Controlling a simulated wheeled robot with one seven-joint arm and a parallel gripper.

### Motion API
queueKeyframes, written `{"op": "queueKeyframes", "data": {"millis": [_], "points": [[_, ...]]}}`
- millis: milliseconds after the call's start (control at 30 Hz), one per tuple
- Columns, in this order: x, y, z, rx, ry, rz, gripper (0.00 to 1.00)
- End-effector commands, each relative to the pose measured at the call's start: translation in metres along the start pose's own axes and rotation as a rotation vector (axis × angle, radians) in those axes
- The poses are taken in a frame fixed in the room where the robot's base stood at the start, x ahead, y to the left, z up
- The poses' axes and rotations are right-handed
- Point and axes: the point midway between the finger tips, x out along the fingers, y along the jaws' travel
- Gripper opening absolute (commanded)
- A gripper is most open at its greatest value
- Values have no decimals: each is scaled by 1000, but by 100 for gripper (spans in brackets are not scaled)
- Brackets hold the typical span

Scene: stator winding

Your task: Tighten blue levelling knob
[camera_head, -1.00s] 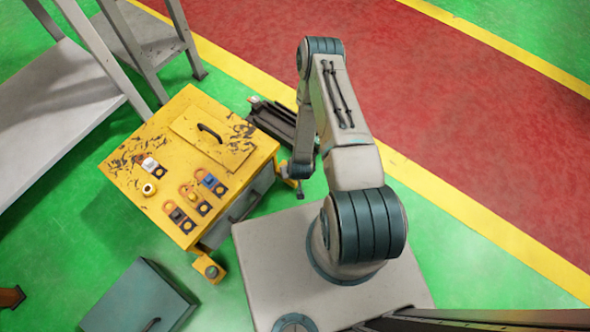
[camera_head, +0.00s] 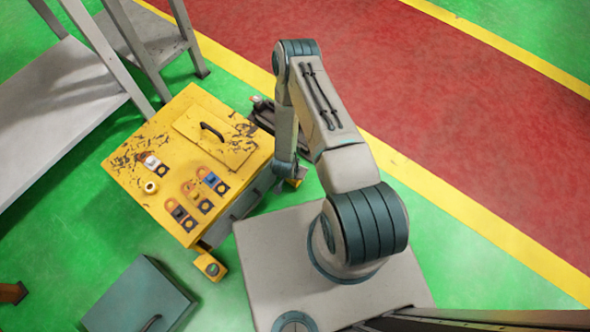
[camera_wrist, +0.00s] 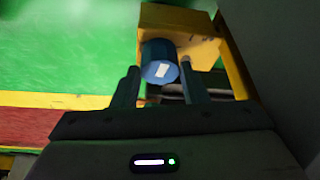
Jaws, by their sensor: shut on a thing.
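The blue levelling knob (camera_wrist: 160,60) shows in the wrist view as a short blue cylinder with a pale label on its end. It sits next to a yellow bracket (camera_wrist: 176,20) of the cabinet. My gripper (camera_wrist: 160,67) has one dark finger on each side of the knob and is shut on it. In the head view the yellow cabinet (camera_head: 165,115) stands left of my arm. My wrist is low beside the cabinet's right corner, near a yellow foot (camera_head: 295,182). The fingers and the knob are hidden there.
The cabinet top carries a hatch with a handle (camera_head: 212,132) and several switches. A dark rail-like object (camera_head: 262,112) lies behind the cabinet's right corner. A teal box (camera_head: 140,298) stands at the lower left. A grey bench (camera_head: 60,95) is at the upper left. Open green floor lies between them.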

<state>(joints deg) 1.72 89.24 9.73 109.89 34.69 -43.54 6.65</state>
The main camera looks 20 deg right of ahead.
Motion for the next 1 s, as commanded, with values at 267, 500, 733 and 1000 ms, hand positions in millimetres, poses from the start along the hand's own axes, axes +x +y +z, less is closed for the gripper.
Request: {"op": "queueKeyframes", "data": {"millis": [267,500,733,1000], "points": [[-2,-2,-3,11,6,0,17],[-1,-2,-3,10,7,-1,53],[-1,-1,-2,9,3,2,61],[-20,-1,-2,7,1,2,61]]}}
